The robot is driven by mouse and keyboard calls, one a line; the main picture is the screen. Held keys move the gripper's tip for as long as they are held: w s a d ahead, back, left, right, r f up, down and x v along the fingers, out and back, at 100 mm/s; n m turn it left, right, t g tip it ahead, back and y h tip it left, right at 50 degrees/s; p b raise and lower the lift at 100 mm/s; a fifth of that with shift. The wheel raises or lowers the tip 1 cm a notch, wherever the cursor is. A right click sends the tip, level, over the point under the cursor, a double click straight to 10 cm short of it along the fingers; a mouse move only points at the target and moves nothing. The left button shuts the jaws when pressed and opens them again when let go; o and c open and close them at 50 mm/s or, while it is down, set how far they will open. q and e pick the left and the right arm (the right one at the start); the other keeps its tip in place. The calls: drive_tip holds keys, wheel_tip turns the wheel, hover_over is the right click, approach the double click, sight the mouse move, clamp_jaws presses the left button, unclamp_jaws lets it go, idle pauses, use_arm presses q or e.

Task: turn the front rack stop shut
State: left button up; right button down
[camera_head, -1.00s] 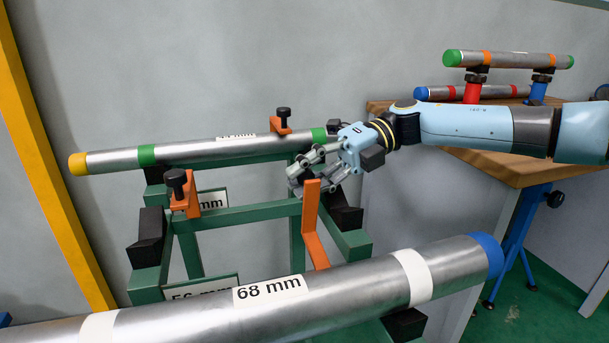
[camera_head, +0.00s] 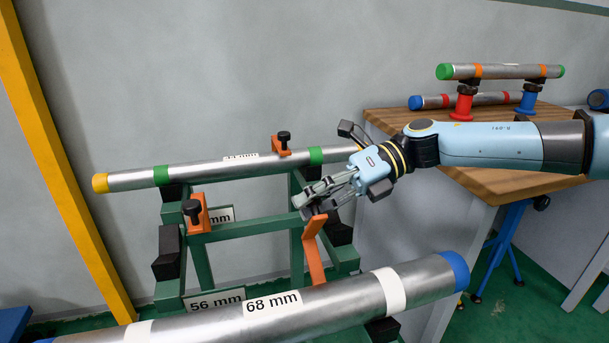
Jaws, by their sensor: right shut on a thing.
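The front rack stop is an orange bent bar (camera_head: 312,251) on the green rack (camera_head: 250,231), just behind the 68 mm pipe (camera_head: 340,296). Its lower part leans a little and its upper part angles to the right. My right gripper (camera_head: 313,212) reaches in from the right and is shut on the stop's upper end. The fingers partly hide that end. The stop's foot is hidden behind the pipe. The 68 mm pipe has white bands and a blue end and lies across the front of the rack. My left gripper is not in view.
A longer pipe (camera_head: 220,167) with green bands lies at the back of the rack. Two orange clamps with black knobs stand at the back (camera_head: 282,144) and left (camera_head: 196,213). A wooden bench (camera_head: 480,183) at right carries two pipes. A yellow post (camera_head: 66,165) stands at left.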

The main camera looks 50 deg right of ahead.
sight(325, 214)
drive_tip(key=s+a+n+p, duration=0.1)
drive_tip(key=p, duration=0.1)
drive_tip(key=s+a+r+n+t+p, duration=0.1)
drive_tip(key=s+p, duration=0.1)
drive_tip(key=s+n+p, duration=0.1)
drive_tip(key=s+p, duration=0.1)
drive_tip(key=shift+s+a+r+t+h+p, duration=0.25)
drive_tip(key=shift+a+r+t+h+p, duration=0.1)
drive_tip(key=shift+a+t+h+p, duration=0.05)
drive_tip(key=s+a+f+n, duration=0.1)
drive_tip(key=s, duration=0.1)
drive_tip(key=s+a+f+n+t+p, duration=0.1)
drive_tip(key=s, duration=0.1)
drive_tip(key=s+a+f+n+p, duration=0.1)
drive_tip(key=s, duration=0.1)
drive_tip(key=shift+s+a+t, duration=0.2)
drive_tip(key=shift+t, duration=0.1)
drive_tip(key=shift+s+a+f, duration=0.4)
drive_tip(key=shift+s, duration=0.05)
drive_tip(key=shift+s+f+h, duration=0.2)
drive_tip(key=shift+h, duration=0.1)
drive_tip(key=c, duration=1.1)
unclamp_jaws()
drive_tip(key=shift+s, duration=0.3)
drive_tip(key=shift+o, duration=0.2)
drive_tip(key=shift+d, duration=0.15)
